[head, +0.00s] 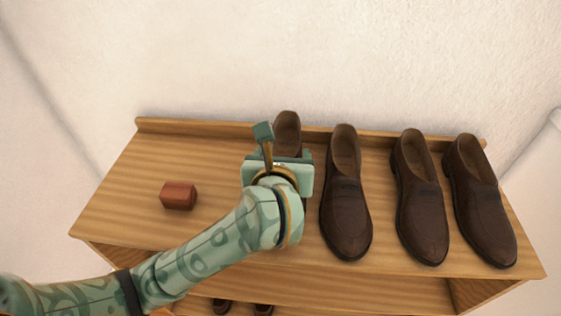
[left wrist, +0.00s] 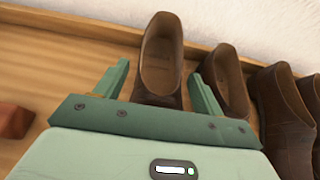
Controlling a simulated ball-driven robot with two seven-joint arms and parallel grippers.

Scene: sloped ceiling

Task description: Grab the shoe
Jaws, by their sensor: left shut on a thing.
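A dark brown leather shoe (head: 287,124) stands at the left end of a row of shoes on the wooden shelf top. In the head view my left gripper (head: 276,160) covers most of it, and only its heel and opening show. In the left wrist view the shoe (left wrist: 161,62) points toward the palm, its front part hidden behind the gripper body. The fingers of my left gripper (left wrist: 160,84) stand on either side of the shoe and are shut on it. The shoe appears to rest on the shelf; its sole is hidden. My right gripper is not in view.
Three more brown shoes stand to the right: the nearest (head: 345,200), a middle one (head: 420,205) and the far right one (head: 478,205). A small reddish-brown block (head: 178,196) lies left on the wooden shelf (head: 130,205). A raised back edge and wall lie behind.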

